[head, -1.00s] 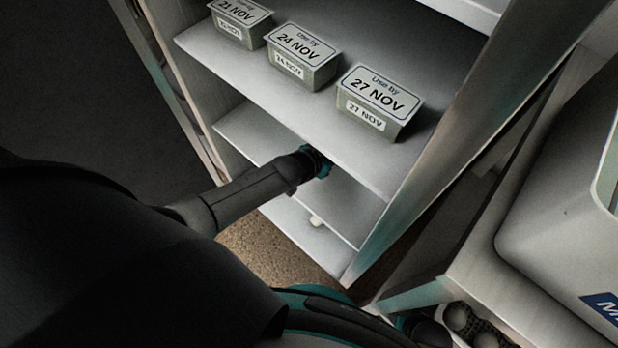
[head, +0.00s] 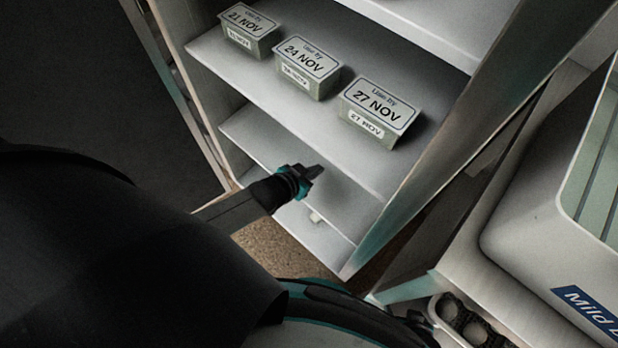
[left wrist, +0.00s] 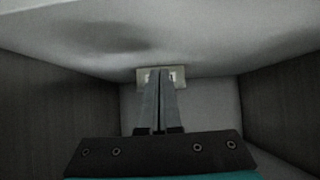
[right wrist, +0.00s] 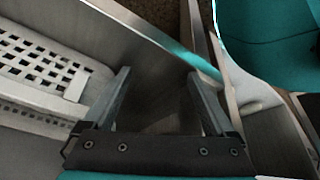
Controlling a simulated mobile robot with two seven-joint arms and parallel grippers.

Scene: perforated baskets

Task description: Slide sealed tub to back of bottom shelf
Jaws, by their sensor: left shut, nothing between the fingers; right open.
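My left gripper (head: 314,172) is shut and empty, at the open front of the lower shelves of the white shelf unit. In the left wrist view its fingers (left wrist: 160,76) point into a shelf bay. A small pale tub (left wrist: 181,84) shows beyond the fingertips, near the back of that bay. The fingers hide its middle, and I cannot tell whether they touch it. My right gripper (right wrist: 159,76) is open and empty in the right wrist view, between a white perforated basket and a panel edge.
Tubs labelled 21 NOV (head: 247,31), 24 NOV (head: 306,67) and 27 NOV (head: 379,112) stand in a row on the shelf above. The unit's right side panel (head: 440,145) is close by. A white bin (head: 540,230) stands at right. The perforated basket (right wrist: 40,62) is left of my right gripper.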

